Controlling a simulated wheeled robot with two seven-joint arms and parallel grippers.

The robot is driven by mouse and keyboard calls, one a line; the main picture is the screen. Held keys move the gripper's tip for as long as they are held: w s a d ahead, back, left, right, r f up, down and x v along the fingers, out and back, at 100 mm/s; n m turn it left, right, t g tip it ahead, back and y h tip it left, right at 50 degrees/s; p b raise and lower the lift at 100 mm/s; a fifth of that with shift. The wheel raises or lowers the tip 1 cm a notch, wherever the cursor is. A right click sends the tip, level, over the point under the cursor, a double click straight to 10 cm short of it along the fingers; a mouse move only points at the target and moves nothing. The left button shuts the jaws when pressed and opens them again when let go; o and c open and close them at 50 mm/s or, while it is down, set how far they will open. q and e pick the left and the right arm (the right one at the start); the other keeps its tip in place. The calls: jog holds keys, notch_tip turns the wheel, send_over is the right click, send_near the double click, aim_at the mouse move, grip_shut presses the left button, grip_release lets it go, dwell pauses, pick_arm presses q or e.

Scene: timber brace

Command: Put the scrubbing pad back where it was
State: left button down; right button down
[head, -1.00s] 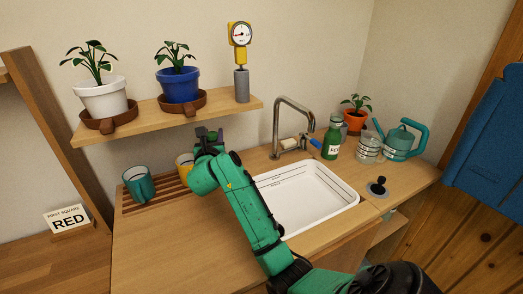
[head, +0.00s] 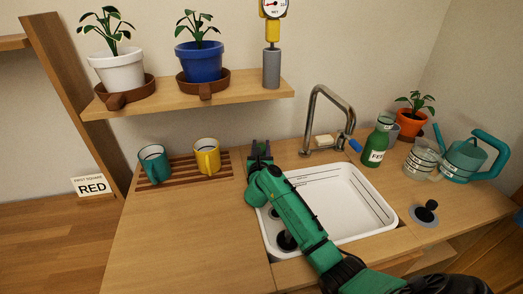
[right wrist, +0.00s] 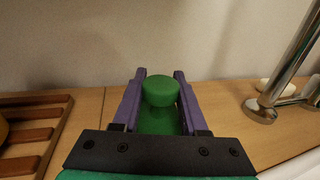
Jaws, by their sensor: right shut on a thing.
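My right gripper (head: 261,147) is at the back of the counter, between the drying rack and the sink's back left corner, close to the wall. In the right wrist view, its purple fingers (right wrist: 160,78) are closed on a green rounded thing, which looks like the scrubbing pad (right wrist: 160,92). A lower green part shows between the fingers below its top. My left gripper is not in view.
The slatted rack (head: 180,172) holds a teal mug (head: 155,166) and a yellow mug (head: 207,156). Right of the gripper are the white sink (head: 365,205), the tap (head: 312,118), a green bottle (head: 376,145) and a watering can (head: 463,160). A plant shelf (head: 235,92) hangs above. The front left counter is clear.

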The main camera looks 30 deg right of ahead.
jog(key=shift+a, duration=0.1)
jog(key=shift+f, duration=0.15)
jog(key=shift+c, duration=2.2)
grip_release()
jog(key=shift+s+r, duration=0.1)
jog(key=shift+r, duration=0.2)
jog(key=p+v, duration=0.3)
jog(key=v, duration=0.3)
jog(key=shift+s+r+p, duration=0.1)
jog(key=shift+r+p, duration=0.05)
jog(key=shift+p, duration=0.2)
jog(key=v, duration=0.5)
jog(key=shift+s+a+p, duration=0.2)
jog(key=shift+s+p, duration=0.1)
jog(key=shift+p, duration=0.1)
